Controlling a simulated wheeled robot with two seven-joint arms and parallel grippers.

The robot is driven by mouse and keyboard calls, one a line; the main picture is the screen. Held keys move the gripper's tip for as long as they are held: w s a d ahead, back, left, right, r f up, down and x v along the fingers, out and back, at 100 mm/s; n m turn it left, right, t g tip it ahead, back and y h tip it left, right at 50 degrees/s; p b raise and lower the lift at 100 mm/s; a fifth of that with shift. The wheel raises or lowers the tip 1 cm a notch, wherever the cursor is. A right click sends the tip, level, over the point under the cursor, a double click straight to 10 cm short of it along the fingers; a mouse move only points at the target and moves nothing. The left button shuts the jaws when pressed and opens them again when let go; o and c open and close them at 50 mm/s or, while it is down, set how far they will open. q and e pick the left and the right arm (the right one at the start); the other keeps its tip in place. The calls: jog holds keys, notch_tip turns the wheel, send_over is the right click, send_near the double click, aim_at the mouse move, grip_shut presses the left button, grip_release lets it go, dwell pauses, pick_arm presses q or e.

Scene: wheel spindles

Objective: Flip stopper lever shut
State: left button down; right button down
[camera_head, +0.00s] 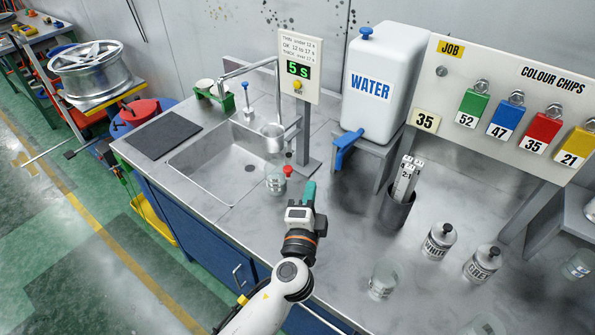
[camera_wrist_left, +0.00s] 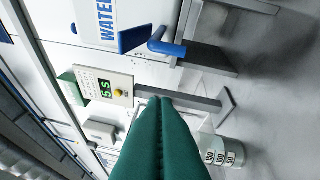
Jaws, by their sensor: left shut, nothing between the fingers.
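A small red knob (camera_head: 288,171), which looks like the end of the stopper lever, shows at the foot of the timer stand, beside a clear glass jar (camera_head: 275,180). A metal cup (camera_head: 272,137) is held on the stand above the jar. I cannot tell how the lever is set. My left gripper (camera_head: 310,188) has green fingers, shut and empty, a little to the right of the red knob and apart from it. In the left wrist view the shut fingers (camera_wrist_left: 160,108) cover the middle and hide what lies behind. My right gripper is not in view.
The timer panel (camera_head: 299,69) reads 5 s; its stand rises behind the jar. A sink (camera_head: 220,165) lies left. A white water tank (camera_head: 383,84) with a blue tap (camera_head: 345,145) stands behind. A dark holder (camera_head: 396,212) and bottles (camera_head: 438,241) are right.

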pick_arm(q)
jog(key=w+d+p, duration=0.1)
jog(key=w, duration=0.6)
jog(key=a+p, duration=0.1)
jog(key=a, duration=0.1)
jog(key=s+a+p, duration=0.1)
jog(key=a, duration=0.1)
jog(key=shift+f, duration=0.2)
jog(key=shift+w+d, duration=0.1)
jog(key=shift+d, duration=0.05)
